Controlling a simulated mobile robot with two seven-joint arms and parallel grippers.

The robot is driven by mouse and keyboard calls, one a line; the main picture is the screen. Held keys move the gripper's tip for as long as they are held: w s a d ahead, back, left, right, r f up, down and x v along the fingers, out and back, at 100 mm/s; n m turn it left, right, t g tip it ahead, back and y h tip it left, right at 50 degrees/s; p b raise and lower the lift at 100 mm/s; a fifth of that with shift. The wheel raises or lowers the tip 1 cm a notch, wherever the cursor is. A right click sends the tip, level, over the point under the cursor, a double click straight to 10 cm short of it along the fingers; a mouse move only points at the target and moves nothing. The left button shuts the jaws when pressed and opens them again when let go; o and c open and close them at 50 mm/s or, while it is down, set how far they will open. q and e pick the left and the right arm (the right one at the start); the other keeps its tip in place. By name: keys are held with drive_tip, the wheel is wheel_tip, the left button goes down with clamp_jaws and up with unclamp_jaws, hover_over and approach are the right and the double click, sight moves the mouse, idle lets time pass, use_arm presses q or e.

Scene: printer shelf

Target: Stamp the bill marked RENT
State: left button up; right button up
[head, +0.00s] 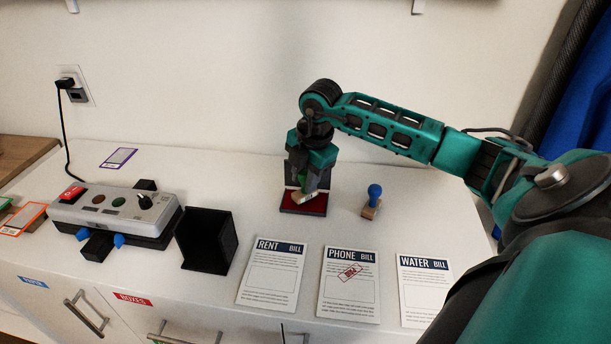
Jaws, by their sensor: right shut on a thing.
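The RENT bill (272,276) lies flat at the front of the white counter, left of the PHONE bill (349,285) and the WATER bill (424,290). The RENT bill shows no stamp mark, while the PHONE bill bears a red stamp mark. My right gripper (308,182) points down and is shut on a stamp with a green handle and a wooden base (305,198). The stamp is tilted over the red ink pad (318,207) with its open lid behind; I cannot tell if they touch. My left gripper is not in view.
A second stamp with a blue handle (373,201) stands right of the pad. A black open box (207,240) and a grey switch box (115,212) with a power cord stand at the left. The counter between pad and bills is clear.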

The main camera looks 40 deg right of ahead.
drive_tip(key=shift+f, duration=0.45)
idle(1.1)
drive_tip(key=shift+r, duration=0.1)
wheel_tip(320, 180, up, 7)
drive_tip(key=p, duration=0.5)
drive_tip(key=shift+s+a, duration=0.1)
idle(0.5)
